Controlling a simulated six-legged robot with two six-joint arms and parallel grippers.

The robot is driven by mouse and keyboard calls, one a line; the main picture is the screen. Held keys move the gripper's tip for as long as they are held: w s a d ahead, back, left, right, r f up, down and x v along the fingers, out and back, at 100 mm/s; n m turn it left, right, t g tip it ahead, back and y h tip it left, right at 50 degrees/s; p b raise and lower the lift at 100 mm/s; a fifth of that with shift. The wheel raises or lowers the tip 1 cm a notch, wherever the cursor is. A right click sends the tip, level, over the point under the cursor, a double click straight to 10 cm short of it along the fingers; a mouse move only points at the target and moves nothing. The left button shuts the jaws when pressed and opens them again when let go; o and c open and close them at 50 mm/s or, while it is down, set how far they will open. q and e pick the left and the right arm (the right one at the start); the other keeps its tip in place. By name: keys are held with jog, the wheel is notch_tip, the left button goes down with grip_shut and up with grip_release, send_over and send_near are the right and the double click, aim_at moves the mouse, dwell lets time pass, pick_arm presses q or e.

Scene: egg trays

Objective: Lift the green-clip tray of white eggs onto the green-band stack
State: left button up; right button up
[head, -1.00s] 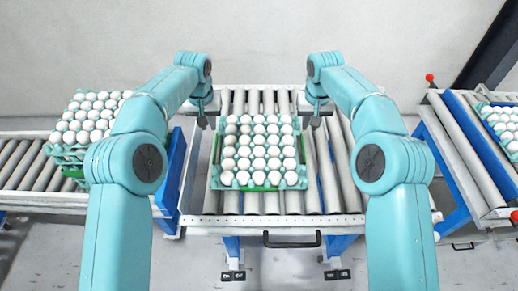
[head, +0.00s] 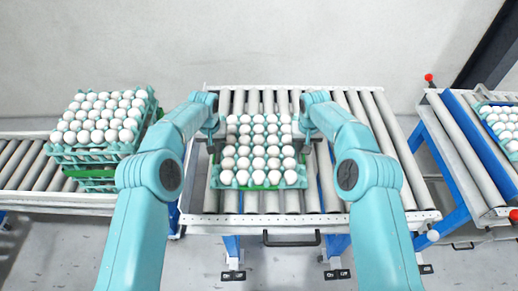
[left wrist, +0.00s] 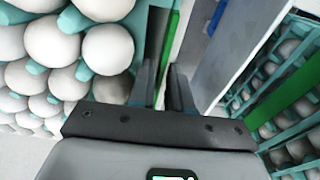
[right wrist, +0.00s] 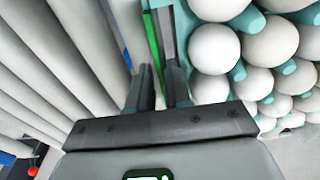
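The tray of white eggs with the green clip (head: 258,187) sits on the middle roller table. Its teal edge shows in the left wrist view (left wrist: 140,45) and the right wrist view (right wrist: 238,72). My left gripper (head: 215,136) is at its left side and my right gripper (head: 304,134) at its right side. In the left wrist view, the left fingers (left wrist: 165,85) are slightly apart beside a green strip. The right fingers (right wrist: 160,82) are also apart near a green strip; contact is unclear. The green-band stack (head: 92,172) stands on the left conveyor.
Another egg tray (head: 487,104) stands on a right-hand roller table (head: 462,145). A black handle (head: 292,243) is on the middle table's front.

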jog(key=shift+s, duration=0.1)
pick_arm(q)
grip_shut()
pick_arm(e)
grip_shut()
dwell(0.9)
pick_arm(q)
jog(key=shift+w+r+p, duration=0.15)
jog(key=shift+r+p, duration=0.15)
pick_arm(e)
jog(key=shift+w+r, duration=0.25)
jog(key=shift+r, duration=0.05)
